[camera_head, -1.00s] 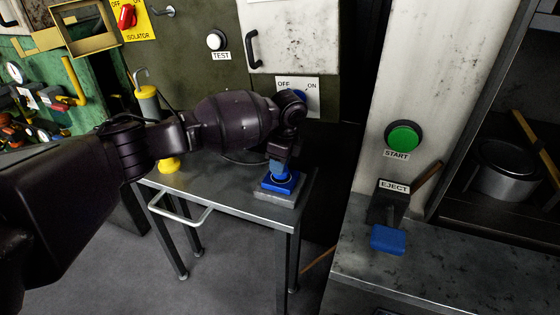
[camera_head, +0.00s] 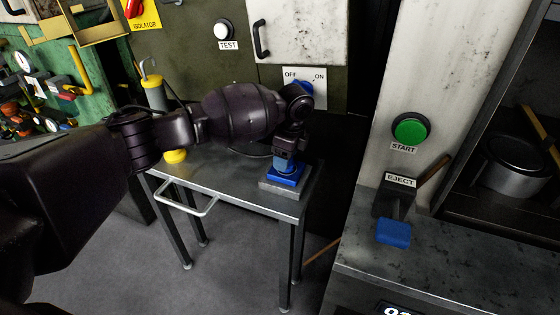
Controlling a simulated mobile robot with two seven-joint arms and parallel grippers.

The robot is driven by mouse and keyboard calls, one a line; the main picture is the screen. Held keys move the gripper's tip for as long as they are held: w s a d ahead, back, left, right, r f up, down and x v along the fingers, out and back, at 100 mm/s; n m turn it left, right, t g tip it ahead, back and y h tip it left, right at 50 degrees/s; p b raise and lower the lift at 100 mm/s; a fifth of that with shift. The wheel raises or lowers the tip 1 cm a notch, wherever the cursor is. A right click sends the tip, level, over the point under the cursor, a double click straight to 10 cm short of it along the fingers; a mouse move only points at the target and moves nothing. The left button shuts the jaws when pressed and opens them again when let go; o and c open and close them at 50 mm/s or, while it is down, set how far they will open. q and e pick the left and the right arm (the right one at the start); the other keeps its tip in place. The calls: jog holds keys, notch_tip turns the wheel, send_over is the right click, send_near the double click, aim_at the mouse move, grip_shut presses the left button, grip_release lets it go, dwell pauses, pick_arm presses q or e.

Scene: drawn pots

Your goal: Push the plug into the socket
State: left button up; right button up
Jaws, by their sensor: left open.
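A light-blue plug (camera_head: 286,164) stands upright at a dark-blue socket (camera_head: 289,179), which sits on a grey block at the right end of the metal table. My left gripper (camera_head: 287,157) comes down from above, right over the plug. It is open, but its fingers are mostly hidden by the wrist and blend with the plug, so I cannot tell if they touch it. How deep the plug sits in the socket is hard to see. My right gripper is not in view.
The metal table (camera_head: 225,184) has a front handle (camera_head: 189,209). A yellow-topped grey cylinder (camera_head: 155,92) with a hook stands at its back left. An OFF/ON switch is on the cabinet behind my wrist. At right are a green START button (camera_head: 410,131) and a blue EJECT lever (camera_head: 394,233).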

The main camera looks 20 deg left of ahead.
pick_arm(q)
jog(key=shift+r, duration=0.3)
jog(key=shift+b, duration=0.45)
jog(key=shift+s+r, duration=0.1)
jog(key=shift+r, duration=0.25)
notch_tip(320, 180, up, 7)
jog(key=p, duration=0.3)
jog(key=shift+f, duration=0.1)
jog(key=shift+s+f+n, duration=0.3)
jog(key=shift+f, duration=0.2)
jog(key=s+f+n+g+h+b, duration=0.1)
jog(key=s+f+n, duration=0.1)
jog(key=s+n, duration=1.5)
jog(key=shift+s+a+n, duration=0.2)
jog(key=shift+s+n, duration=0.2)
jog(key=shift+s, duration=1.15)
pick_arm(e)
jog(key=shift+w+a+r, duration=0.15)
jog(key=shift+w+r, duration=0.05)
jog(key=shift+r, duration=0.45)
pick_arm(q)
jog(key=shift+f, duration=0.1)
